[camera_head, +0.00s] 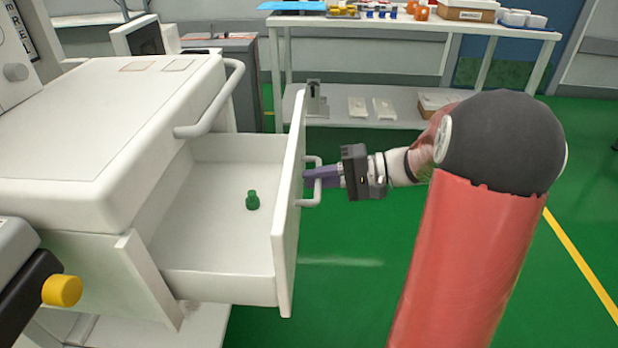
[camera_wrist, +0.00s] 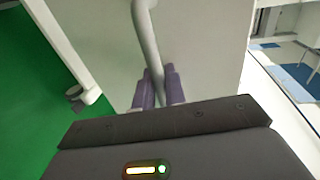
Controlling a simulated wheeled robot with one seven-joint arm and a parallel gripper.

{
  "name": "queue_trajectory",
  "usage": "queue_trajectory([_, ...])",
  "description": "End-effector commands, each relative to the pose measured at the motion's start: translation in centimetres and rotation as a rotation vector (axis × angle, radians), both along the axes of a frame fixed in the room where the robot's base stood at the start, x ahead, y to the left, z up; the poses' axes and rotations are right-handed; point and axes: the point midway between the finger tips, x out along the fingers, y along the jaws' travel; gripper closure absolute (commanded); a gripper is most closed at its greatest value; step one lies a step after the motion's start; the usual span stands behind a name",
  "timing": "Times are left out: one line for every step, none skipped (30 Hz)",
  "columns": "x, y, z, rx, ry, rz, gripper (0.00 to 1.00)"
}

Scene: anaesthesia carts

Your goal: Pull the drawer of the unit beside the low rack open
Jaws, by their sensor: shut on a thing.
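The white unit (camera_head: 95,130) stands at the left in the head view. Its drawer (camera_head: 215,283) is pulled well out to the right, with the inside in view. The drawer's light grey bar handle (camera_head: 313,203) is on the outer face of the front panel. My gripper (camera_head: 318,176) is shut on this handle, its purple fingers on either side of the bar. In the wrist view the fingers (camera_wrist: 158,88) close around the handle bar (camera_wrist: 145,35) in front of the pale drawer panel.
A white table (camera_head: 365,22) with bottles and boxes stands behind, with a low shelf (camera_head: 340,108) under it. A yellow knob (camera_head: 62,290) is at the lower left. Green floor is clear to the right of the drawer, around my arm.

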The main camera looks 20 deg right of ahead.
Motion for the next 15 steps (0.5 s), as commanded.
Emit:
queue_trajectory([-0.06,0.00,-0.10,0.000,0.003,0.002,1.00])
queue_trajectory([-0.06,0.00,-0.10,0.000,0.003,0.002,1.00])
queue_trajectory([-0.06,0.01,-0.10,0.000,0.002,0.002,1.00])
queue_trajectory([-0.05,0.01,-0.10,0.000,0.002,0.002,1.00])
queue_trajectory([-0.06,0.02,-0.10,0.000,0.002,0.002,1.00])
queue_trajectory([-0.05,0.02,-0.10,0.000,0.002,0.002,1.00])
queue_trajectory([-0.05,0.02,-0.10,0.000,0.002,0.002,1.00])
queue_trajectory([-0.04,0.03,-0.10,0.000,0.002,0.002,1.00])
queue_trajectory([-0.04,0.03,-0.10,0.000,0.002,0.002,0.84])
queue_trajectory([-0.04,0.03,-0.09,0.000,0.002,0.002,0.80])
queue_trajectory([-0.03,0.02,-0.09,0.000,0.002,0.002,0.76])
queue_trajectory([-0.03,0.04,-0.09,0.000,0.002,0.002,0.71])
queue_trajectory([-0.02,0.02,-0.07,0.000,0.002,0.002,0.71])
queue_trajectory([-0.02,0.04,-0.07,0.000,0.001,0.002,0.71])
queue_trajectory([-0.01,0.02,-0.06,0.000,0.001,0.001,0.71])
